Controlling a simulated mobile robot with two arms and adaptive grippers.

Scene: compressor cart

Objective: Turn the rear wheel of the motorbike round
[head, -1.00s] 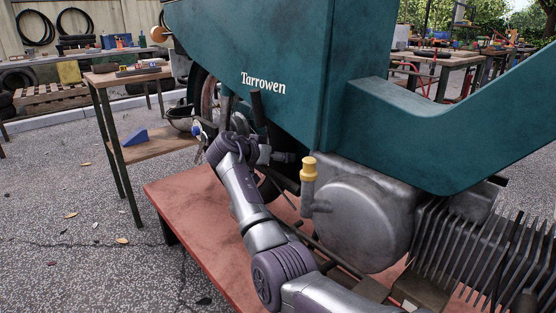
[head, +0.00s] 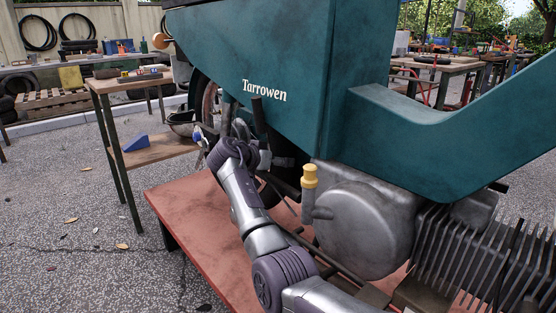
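The motorbike (head: 250,60) fills the upper middle and right of the head view, with teal bodywork marked "Tarrowen" and a grey engine case (head: 365,230) below. A wheel (head: 209,105) with a dark tyre shows partly at its left end, behind the bodywork; I cannot tell whether it is the rear one. One arm, which looks like my right, rises from the bottom edge and bends under the bodywork. No other gripper shows.
The bike stands over a red bench top (head: 195,215). A small table (head: 130,82) with tools and a blue wedge (head: 136,143) stands left. Open gravel lies at the lower left.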

